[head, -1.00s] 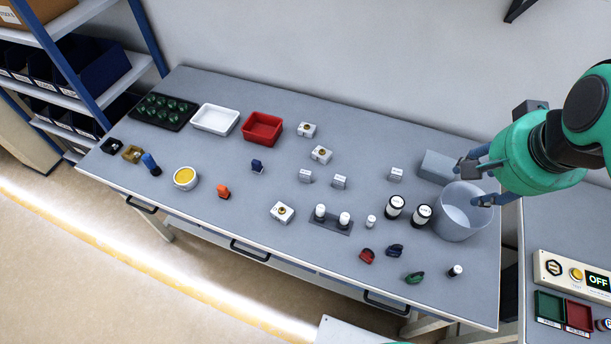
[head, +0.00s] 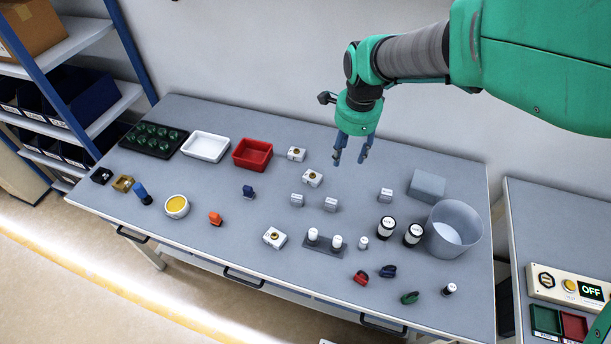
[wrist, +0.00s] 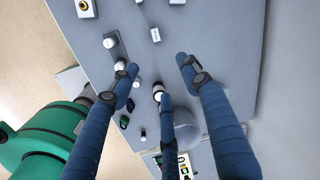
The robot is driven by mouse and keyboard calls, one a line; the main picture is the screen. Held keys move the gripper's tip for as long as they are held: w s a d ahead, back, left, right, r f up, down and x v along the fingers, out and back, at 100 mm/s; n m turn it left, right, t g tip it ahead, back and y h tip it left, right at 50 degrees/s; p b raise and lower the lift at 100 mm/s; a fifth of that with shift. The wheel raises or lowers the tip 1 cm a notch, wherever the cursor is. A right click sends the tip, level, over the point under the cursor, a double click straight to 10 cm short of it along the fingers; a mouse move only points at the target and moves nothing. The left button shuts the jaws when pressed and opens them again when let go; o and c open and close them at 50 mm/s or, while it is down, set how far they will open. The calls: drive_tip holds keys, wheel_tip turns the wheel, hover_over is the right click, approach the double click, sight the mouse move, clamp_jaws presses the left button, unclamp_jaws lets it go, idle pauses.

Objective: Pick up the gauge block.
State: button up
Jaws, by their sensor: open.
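Several small light-grey labelled blocks stand on the table, and I cannot read which is the gauge block: one (head: 296,200) and another (head: 331,204) side by side mid-table, and a third (head: 386,195) farther right. One labelled block (wrist: 155,35) shows in the wrist view, beyond the fingertips. My gripper (head: 350,157) is open and empty, fingers pointing down, above the back half of the table. In the wrist view its fingers (wrist: 158,72) are spread with nothing between them.
A plain grey block (head: 427,187) and a grey bin (head: 454,230) stand at the right. Black-and-white cylinders (head: 413,234) stand beside the bin. A red tray (head: 252,154) and white tray (head: 205,146) lie back left. White cylinders sit in a dark holder (head: 323,246) near the front.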

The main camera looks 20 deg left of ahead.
sight(296, 197)
drive_tip(key=a+f+m+g, duration=0.1)
drive_tip(key=a+f+m, duration=0.3)
drive_tip(key=a+f, duration=1.1)
drive_tip(key=shift+a+f+m+h, duration=0.15)
drive_tip(key=shift+f+m+h, duration=0.05)
drive_tip(key=shift+m+h, duration=0.2)
drive_tip(key=shift+f+b, duration=0.3)
drive_tip(key=shift+f, duration=4)
drive_tip(key=shift+s+f+b, duration=0.1)
drive_tip(key=shift+f+b, duration=0.35)
drive_tip(key=shift+f, duration=2.1)
clamp_jaws()
